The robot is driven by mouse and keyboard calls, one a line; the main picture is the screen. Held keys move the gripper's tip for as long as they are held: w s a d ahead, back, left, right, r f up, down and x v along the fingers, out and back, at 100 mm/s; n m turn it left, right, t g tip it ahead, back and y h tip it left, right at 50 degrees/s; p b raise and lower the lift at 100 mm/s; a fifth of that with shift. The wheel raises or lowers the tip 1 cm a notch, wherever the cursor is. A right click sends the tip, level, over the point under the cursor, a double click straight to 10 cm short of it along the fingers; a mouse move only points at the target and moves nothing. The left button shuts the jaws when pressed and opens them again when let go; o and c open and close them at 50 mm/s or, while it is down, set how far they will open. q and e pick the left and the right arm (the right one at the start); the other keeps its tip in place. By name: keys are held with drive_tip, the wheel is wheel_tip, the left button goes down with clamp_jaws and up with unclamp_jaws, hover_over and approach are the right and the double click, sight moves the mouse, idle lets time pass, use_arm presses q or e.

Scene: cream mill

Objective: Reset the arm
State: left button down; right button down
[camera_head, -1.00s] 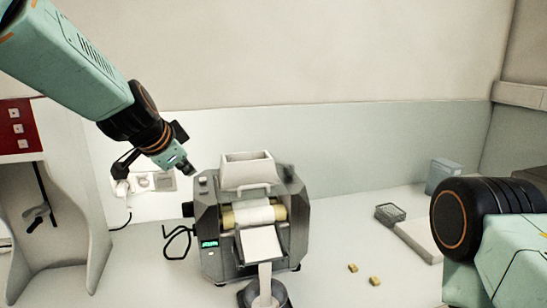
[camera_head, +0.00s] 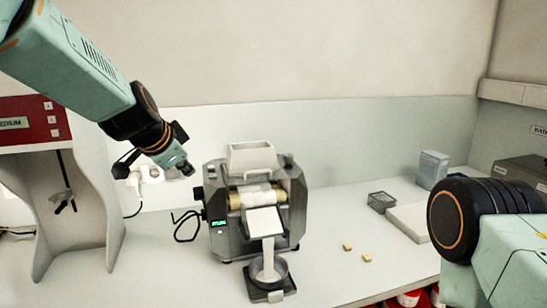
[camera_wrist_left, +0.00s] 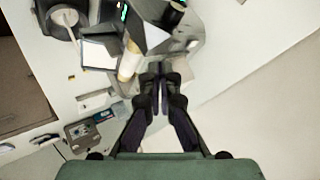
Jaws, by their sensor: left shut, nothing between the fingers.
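My left arm comes in from the upper left. Its gripper (camera_head: 187,169) hangs in the air to the left of and slightly above the grey mill (camera_head: 228,240). In the left wrist view the two dark fingers (camera_wrist_left: 160,78) lie together, shut and empty, with parts of the mill beyond them. My right arm shows only as a dark joint and green link at the right edge; its gripper is out of the picture.
The mill has a white hopper (camera_head: 252,158), with a dark round dish (camera_head: 282,268) in front. A red-topped stand (camera_head: 40,108) is left.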

use_arm(q)
drive_tip(key=s+a+f+n+g+y, duration=0.15)
drive_tip(key=s+f, duration=0.35)
drive_tip(key=f, duration=0.5)
drive_tip(key=s+a+f+n+g, duration=0.2)
drive_tip(key=s+f, duration=0.4)
drive_tip(key=f, duration=0.4)
drive_tip(key=s+a+f+n+g, duration=0.15)
drive_tip(key=s+f, duration=0.35)
drive_tip(key=f, duration=0.5)
drive_tip(key=s+d+f+n+g, duration=0.1)
drive_tip(key=s+f+n+g, duration=0.35)
drive_tip(key=s, duration=1.15)
drive_tip(key=s+f+n, duration=0.2)
drive_tip(key=s+f, duration=0.6)
drive_tip(key=s, duration=0.8)
wheel_tip(320, 180, down, 15)
drive_tip(key=w+b, duration=0.1)
drive_tip(key=b, duration=1.4)
drive_tip(key=shift+f+b, duration=0.2)
drive_tip(key=shift+b, duration=0.15)
drive_tip(key=shift+r+m, duration=0.1)
drive_tip(key=shift+m, duration=0.15)
